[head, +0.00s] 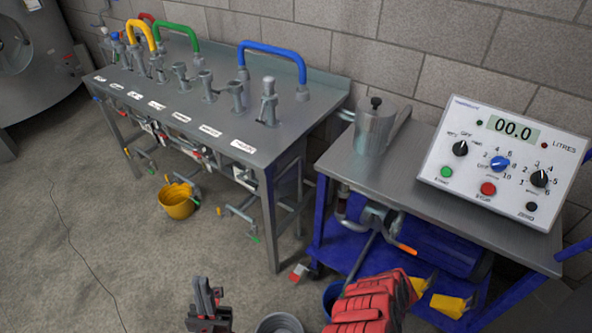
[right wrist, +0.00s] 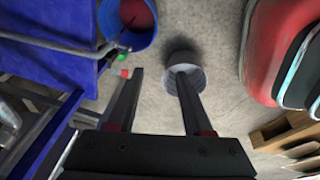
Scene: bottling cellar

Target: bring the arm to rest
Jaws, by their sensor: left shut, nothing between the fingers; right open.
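My left gripper (head: 208,292) is at the bottom of the head view, above the concrete floor. Its dark fingers are together with nothing between them. It is apart from the steel bench and the trolley. My right gripper (right wrist: 155,75) shows in the right wrist view with its two dark fingers spread apart. Nothing is held between them. Beyond its right fingertip, a grey round container (right wrist: 183,72) stands on the floor; it also shows at the bottom of the head view (head: 280,323). I cannot make out the right gripper in the head view.
A steel bench (head: 190,100) with coloured hoses stands at the back left, a yellow bucket (head: 177,202) beneath it. A blue trolley (head: 430,200) carries a control box (head: 505,155) at right. A blue bucket (right wrist: 128,45) stands by the trolley. Floor at left is clear except for a cable.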

